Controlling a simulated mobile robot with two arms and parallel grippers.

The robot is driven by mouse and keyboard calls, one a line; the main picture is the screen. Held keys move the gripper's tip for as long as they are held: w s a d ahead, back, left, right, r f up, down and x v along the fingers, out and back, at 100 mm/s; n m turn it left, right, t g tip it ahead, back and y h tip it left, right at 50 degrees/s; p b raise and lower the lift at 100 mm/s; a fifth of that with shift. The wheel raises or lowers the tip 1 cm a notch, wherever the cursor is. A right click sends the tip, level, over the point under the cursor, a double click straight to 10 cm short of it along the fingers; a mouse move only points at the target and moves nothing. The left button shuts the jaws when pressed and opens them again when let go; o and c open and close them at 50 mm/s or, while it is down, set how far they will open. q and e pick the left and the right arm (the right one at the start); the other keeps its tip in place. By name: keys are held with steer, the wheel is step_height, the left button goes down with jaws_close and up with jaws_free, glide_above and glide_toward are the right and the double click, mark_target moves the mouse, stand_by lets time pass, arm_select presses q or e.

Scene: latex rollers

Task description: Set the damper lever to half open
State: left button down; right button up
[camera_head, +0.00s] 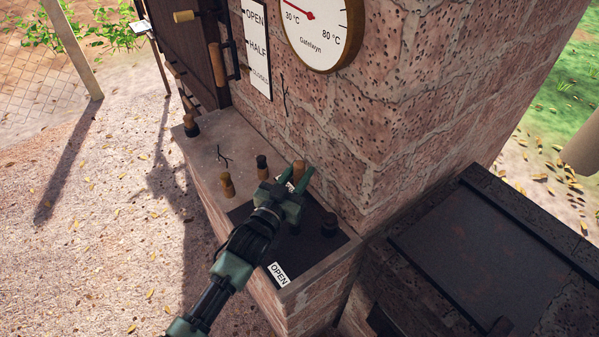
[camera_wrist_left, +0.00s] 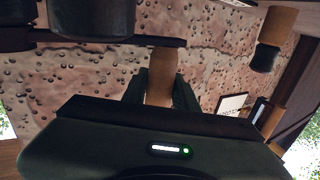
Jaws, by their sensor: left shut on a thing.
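A white sign (camera_head: 257,48) on the brick wall reads OPEN, HALF and CLOSED from top to bottom. A dark bar (camera_head: 234,62) stands just left of it. My left gripper (camera_head: 296,183) is over the brick ledge, apart from that sign. It is shut on an upright wooden handle (camera_head: 298,170). In the left wrist view the wooden handle (camera_wrist_left: 162,76) sits between the fingers, beside a dark bar (camera_wrist_left: 110,41). I cannot tell whether this handle is the damper lever's. The gripper partly hides it. My right gripper is not in view.
Several short wooden or dark pegs, such as one peg (camera_head: 227,186), stand on the ledge (camera_head: 215,148). A round gauge (camera_head: 322,28) is above. A dark lidded box (camera_head: 490,250) is at right.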

arm_select(q)
steer(key=shift+s+a, duration=0.1)
steer(key=shift+s, duration=0.05)
steer(key=shift+s+a+n+t+y+p, duration=0.25)
steer(key=shift+n+y, duration=0.1)
steer(key=shift+y, duration=0.25)
steer(key=shift+s+a+n+t+y+p, duration=0.1)
steer(key=shift+s+a+n+t+y, duration=0.2)
steer(key=shift+y, duration=0.3)
steer(key=a+p+v, duration=0.1)
steer(key=p+v, duration=0.3)
steer(key=v, duration=0.2)
steer(key=shift+a, duration=0.35)
steer(key=c, duration=1.1)
jaws_free()
